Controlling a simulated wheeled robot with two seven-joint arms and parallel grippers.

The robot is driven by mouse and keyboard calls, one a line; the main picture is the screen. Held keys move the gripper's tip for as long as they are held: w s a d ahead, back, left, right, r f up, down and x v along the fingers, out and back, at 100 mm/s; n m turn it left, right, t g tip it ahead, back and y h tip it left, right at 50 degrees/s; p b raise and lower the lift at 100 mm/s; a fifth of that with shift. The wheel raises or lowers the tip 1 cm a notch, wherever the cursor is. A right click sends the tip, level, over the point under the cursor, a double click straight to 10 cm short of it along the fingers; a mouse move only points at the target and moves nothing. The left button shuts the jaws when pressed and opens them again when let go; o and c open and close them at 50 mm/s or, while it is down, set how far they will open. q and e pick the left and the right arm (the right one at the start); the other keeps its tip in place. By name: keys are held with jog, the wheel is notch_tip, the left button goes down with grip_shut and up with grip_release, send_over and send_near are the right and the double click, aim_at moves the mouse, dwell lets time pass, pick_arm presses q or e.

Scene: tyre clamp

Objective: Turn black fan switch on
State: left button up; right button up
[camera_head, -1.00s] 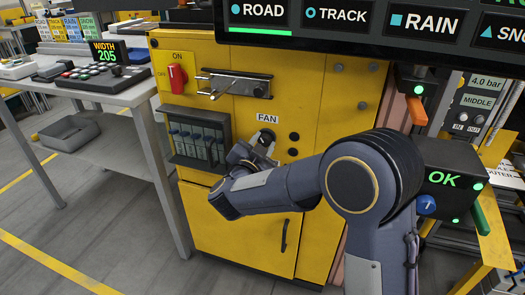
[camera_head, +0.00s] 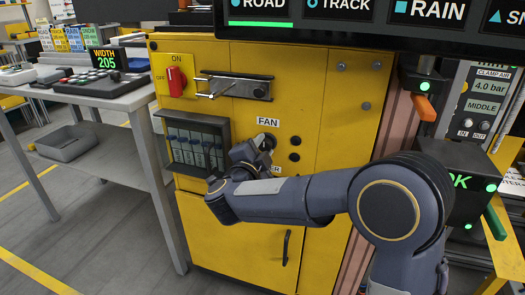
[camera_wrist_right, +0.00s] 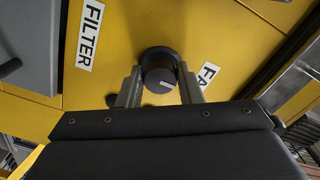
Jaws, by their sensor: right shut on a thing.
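The black fan switch (camera_wrist_right: 158,68) is a round knob with a short pale mark on its face. It sits on the yellow cabinet under the FAN label (camera_head: 268,121). In the right wrist view my right gripper (camera_wrist_right: 160,88) has one finger on each side of the knob and is shut on it. In the head view this gripper (camera_head: 258,148) is at the cabinet front and covers much of the knob. My left gripper is not in view.
Two black round parts (camera_head: 295,148) sit right of the fan knob. A red rotary switch (camera_head: 177,81), a latch bar (camera_head: 237,86) and a breaker box (camera_head: 195,142) are on the same cabinet. The FILTER label (camera_wrist_right: 89,36) is near the knob. A grey table (camera_head: 105,95) stands left.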

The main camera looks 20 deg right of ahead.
dwell(0.3)
jog(key=o, duration=0.9)
jog(key=shift+o, duration=0.2)
jog(key=p+v, duration=0.1)
jog(key=v, duration=0.6)
jog(key=shift+s+a+p, duration=0.25)
jog(key=shift+s+p, duration=0.1)
